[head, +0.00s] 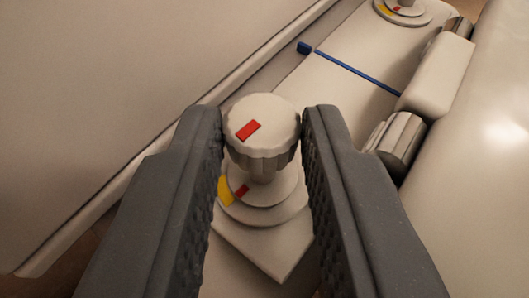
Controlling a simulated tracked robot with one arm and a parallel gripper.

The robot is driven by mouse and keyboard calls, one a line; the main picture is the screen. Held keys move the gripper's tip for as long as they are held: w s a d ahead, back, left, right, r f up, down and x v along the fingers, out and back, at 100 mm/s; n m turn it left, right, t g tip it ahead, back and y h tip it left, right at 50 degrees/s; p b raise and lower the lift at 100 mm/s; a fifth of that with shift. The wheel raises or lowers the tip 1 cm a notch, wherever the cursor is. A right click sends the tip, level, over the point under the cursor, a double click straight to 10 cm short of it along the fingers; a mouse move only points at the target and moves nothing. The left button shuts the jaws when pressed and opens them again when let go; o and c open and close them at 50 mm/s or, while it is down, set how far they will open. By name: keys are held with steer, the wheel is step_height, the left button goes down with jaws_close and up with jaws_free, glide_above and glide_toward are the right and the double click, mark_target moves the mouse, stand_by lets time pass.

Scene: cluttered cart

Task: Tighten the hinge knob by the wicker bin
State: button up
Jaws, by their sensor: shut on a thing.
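A pale ribbed knob (263,136) with a red mark on its top stands in the middle of the head view. Below it is a round stepped base (277,211) with a yellow mark and a red mark on its left side. My gripper (262,130) has one dark finger on each side of the knob and is shut on it. The base sits on a pale hinge plate (262,256) with a pointed lower end. The wicker bin is not in view.
A second knob (406,4) is cut off at the top right. A blue rod (358,72) crosses the pale panel behind the knob. A metal-ended hinge barrel (402,136) lies at the right, beside a smooth pale surface (474,180).

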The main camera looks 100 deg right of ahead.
steer(key=shift+w+m+g+b, duration=0.4)
steer(key=shift+m+g, duration=0.4)
steer(key=shift+g, duration=0.1)
steer(key=shift+r, duration=0.2)
stand_by(0.5)
steer(key=o, duration=1)
steer(key=shift+f, duration=0.1)
steer(key=shift+a, duration=0.1)
